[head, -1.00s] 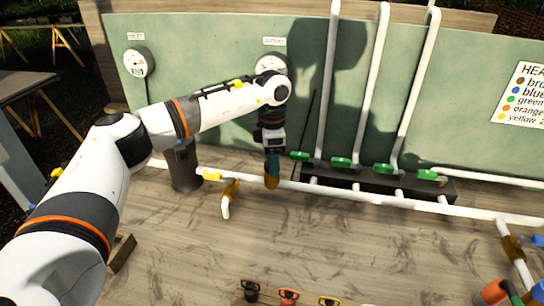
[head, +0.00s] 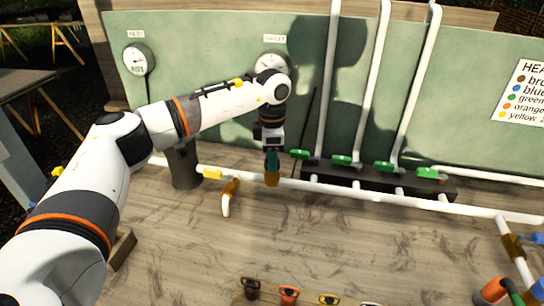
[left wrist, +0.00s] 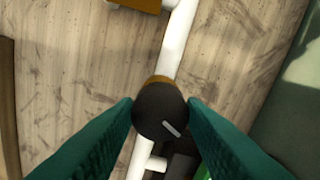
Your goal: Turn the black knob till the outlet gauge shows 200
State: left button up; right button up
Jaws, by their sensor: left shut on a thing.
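The black knob (left wrist: 158,112) is round, with a white line on its top pointing to the lower right in the left wrist view. My left gripper (left wrist: 160,115) is shut on it, one teal finger on each side. In the head view my left gripper (head: 271,160) points down at the brass valve body (head: 272,180) on the white pipe, hiding the knob. The outlet gauge (head: 270,62) is on the green panel behind, partly covered by my left arm; its reading is too small to tell. My right gripper is out of view.
The inlet gauge (head: 138,60) is on the panel at left. Several green-handled valves (head: 342,161) stand right of the gripper on a black manifold (head: 380,180). The bench front (head: 180,240) is mostly clear.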

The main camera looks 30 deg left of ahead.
pick_arm(q)
jog(key=m, duration=0.5)
jog(key=shift+b, duration=0.3)
jog(key=m, duration=0.4)
jog(key=shift+r+m, duration=0.1)
jog(key=shift+m, duration=0.2)
jog(key=m, duration=0.4)
jog(key=shift+b, duration=0.3)
jog(key=shift+m, duration=2.2)
jog(key=o, duration=1)
notch_tip(320, 180, up, 12)
jog(key=b, duration=0.1)
